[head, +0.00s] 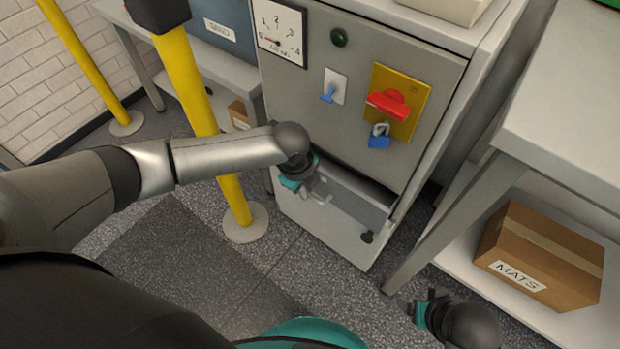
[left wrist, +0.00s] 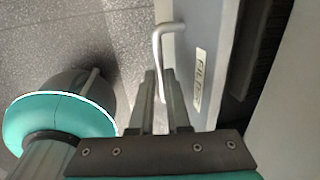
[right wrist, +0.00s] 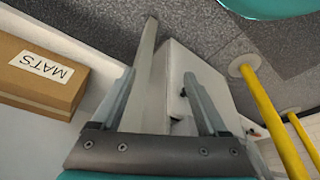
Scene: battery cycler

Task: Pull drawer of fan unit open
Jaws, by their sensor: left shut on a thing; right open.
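The fan unit is a grey cabinet (head: 290,85) in the middle of the head view. Its drawer (head: 352,205) is low on the front, with a dark gap along its top edge, so it stands a little out. In the left wrist view the drawer front (left wrist: 190,40) carries a small label and a pale bar handle (left wrist: 170,27). My left gripper (head: 318,192) is at the drawer front; its fingers (left wrist: 160,75) are shut on the handle. My right gripper (head: 418,310) is open and empty, low at the right; its spread fingers show in the right wrist view (right wrist: 160,75).
A yellow post (head: 190,85) stands left of the cabinet, behind my left arm. A grey table (head: 565,110) with a MATS box (head: 545,258) on its lower shelf is at the right. A red switch (head: 390,103) with a blue padlock (head: 379,137) is above the drawer. Floor in front is clear.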

